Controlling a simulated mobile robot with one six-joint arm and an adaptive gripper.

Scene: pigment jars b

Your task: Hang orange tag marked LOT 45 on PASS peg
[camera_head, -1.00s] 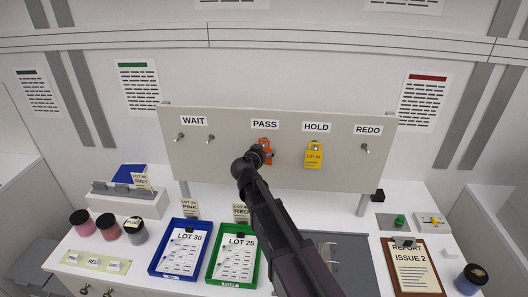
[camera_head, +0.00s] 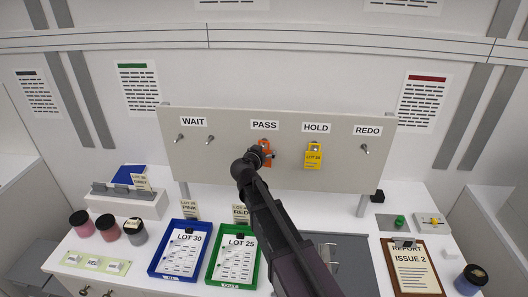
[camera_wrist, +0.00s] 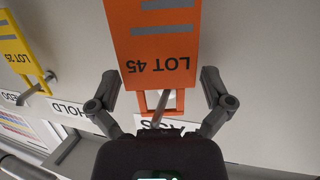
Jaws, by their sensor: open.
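The orange tag (camera_wrist: 160,45) is marked LOT 45 and shows upside down in the wrist view. Its loop (camera_wrist: 152,106) is around the PASS peg (camera_wrist: 160,107). In the head view the tag (camera_head: 265,145) is on the board under the PASS label (camera_head: 265,125), partly hidden by my arm. My gripper (camera_wrist: 160,83) is open, one finger on each side of the tag's loop end, with gaps beside the tag. In the head view my gripper (camera_head: 262,156) is right in front of the tag and its fingers are hard to make out.
A yellow tag (camera_head: 313,156) hangs on the HOLD peg, right of PASS. The WAIT pegs (camera_head: 179,138) and REDO peg (camera_head: 365,148) are bare. Below are a blue tray (camera_head: 153,268), a green tray (camera_head: 212,275), several jars and a clipboard (camera_head: 386,250).

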